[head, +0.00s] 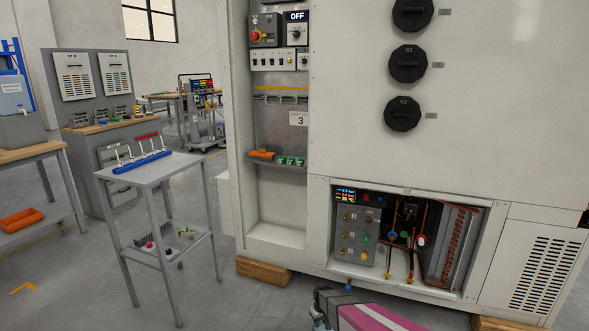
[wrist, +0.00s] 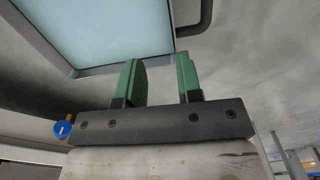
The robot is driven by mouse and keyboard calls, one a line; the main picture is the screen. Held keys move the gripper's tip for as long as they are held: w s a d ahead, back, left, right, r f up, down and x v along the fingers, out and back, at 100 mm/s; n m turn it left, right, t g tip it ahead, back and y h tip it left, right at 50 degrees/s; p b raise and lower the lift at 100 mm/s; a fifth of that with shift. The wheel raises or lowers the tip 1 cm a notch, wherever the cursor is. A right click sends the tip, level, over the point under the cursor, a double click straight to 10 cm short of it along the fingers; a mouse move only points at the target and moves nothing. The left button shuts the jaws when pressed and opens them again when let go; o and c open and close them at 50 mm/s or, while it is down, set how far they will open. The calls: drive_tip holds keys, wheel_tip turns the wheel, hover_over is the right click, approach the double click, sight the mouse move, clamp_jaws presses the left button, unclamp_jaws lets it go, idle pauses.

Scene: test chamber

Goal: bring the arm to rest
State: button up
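My gripper (wrist: 160,80) shows in the wrist view with its two green fingers apart and nothing between them. Beyond the fingers are a pale blue framed pane (wrist: 95,30) and a dark bar-like handle (wrist: 205,18). I cannot tell how far they are from the fingertips. In the head view, part of my arm (head: 372,318) with a magenta stripe shows at the bottom edge, low in front of the white chamber (head: 390,155). The rest of my arm is out of the picture.
The chamber's open lower bay (head: 365,280) holds pipes and a control panel. Wooden blocks (head: 263,272) support the chamber. A grey stand (head: 160,172) with a blue rack (head: 142,162) is at left. A workbench (head: 22,152) is farther left. Floor (head: 215,305) between stand and arm is clear.

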drive_tip(key=s+d+r+m, duration=0.1)
drive_tip(key=s+r, duration=0.5)
drive_tip(key=r, duration=0.7)
drive_tip(key=s+d+r+m, duration=0.2)
drive_tip(key=s+r, duration=0.4)
drive_tip(key=r, duration=0.7)
drive_tip(key=s+d+r+m, duration=0.1)
drive_tip(key=s+d+r, duration=0.2)
drive_tip(key=r, duration=1)
drive_tip(key=s, duration=0.3)
drive_tip(key=shift+s+d+r+m, duration=0.15)
drive_tip(key=shift+s+d+m, duration=0.1)
drive_tip(key=shift+s+m, duration=0.05)
